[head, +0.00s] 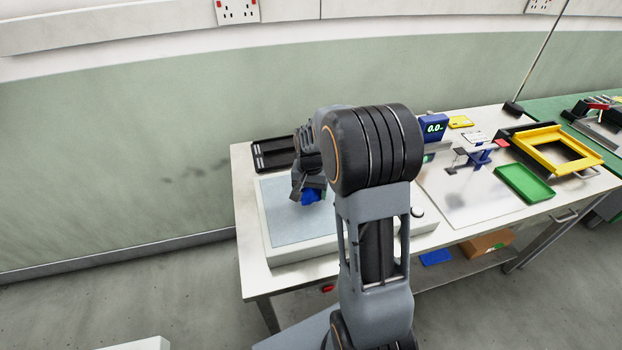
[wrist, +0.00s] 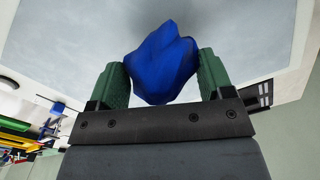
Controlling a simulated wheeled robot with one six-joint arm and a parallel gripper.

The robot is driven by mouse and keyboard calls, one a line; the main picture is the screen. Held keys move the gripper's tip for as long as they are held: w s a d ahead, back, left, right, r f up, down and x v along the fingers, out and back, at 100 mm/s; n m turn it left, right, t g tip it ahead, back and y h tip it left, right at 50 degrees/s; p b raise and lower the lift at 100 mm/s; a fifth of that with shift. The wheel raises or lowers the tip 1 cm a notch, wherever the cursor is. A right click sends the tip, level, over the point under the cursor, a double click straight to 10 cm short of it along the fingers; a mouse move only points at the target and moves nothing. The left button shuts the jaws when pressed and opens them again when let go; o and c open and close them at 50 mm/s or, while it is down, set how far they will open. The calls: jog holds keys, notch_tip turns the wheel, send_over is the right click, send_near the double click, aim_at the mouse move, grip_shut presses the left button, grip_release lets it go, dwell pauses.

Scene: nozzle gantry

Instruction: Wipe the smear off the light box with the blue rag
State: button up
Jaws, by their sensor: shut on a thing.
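The light box (head: 283,228) is a pale box with a grey-blue top, at the left end of the white table. My gripper (head: 308,194) is low over its top, on the part next to my arm. The blue rag (head: 312,197) is between its fingers. In the wrist view the crumpled blue rag (wrist: 162,62) is held between the two green finger pads of my gripper (wrist: 162,80), with the light box's pale top (wrist: 235,35) beyond it. I cannot tell whether the rag touches the surface. I can make out no clear smear; my arm hides part of the box.
A black tray (head: 273,153) lies behind the light box. To the right are a blue display unit (head: 433,127), a green tray (head: 525,183) and a yellow frame (head: 557,148). A steel plate (head: 465,195) lies mid-table. The wall is close behind.

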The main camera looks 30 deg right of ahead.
jog(key=shift+r+p, duration=1.55)
jog(key=shift+r, duration=1)
